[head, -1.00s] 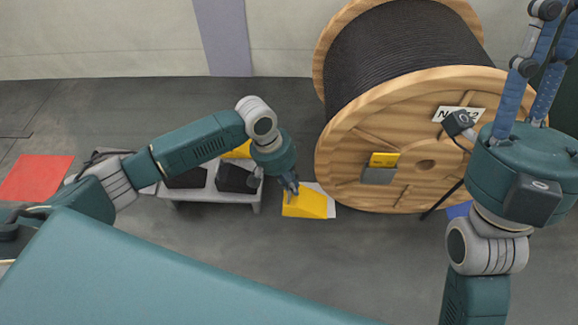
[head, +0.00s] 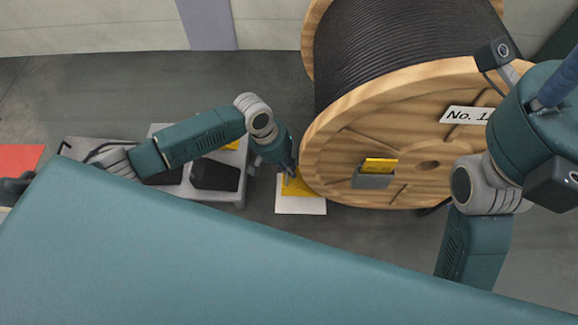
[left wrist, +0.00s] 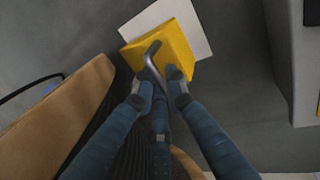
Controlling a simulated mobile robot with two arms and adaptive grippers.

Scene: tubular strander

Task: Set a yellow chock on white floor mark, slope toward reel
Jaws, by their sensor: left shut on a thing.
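The yellow chock (head: 296,187) is at the reel's near left rim, over the back part of the white floor mark (head: 300,207). My left gripper (head: 290,172) is shut on the chock's handle. In the left wrist view the grey bent handle (left wrist: 152,52) sits between the fingers (left wrist: 160,78), with the yellow body (left wrist: 168,42) beyond and the white mark (left wrist: 203,30) past it. I cannot tell whether the chock touches floor or rim, nor clearly which way its slope faces. The wooden cable reel (head: 345,125) stands right of it. My right gripper's fingertips are out of frame.
A low grey rack (head: 240,190) with dark blocks and a yellow piece stands left of the mark. A red floor patch (head: 18,158) lies far left. Floor in front of the mark is clear.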

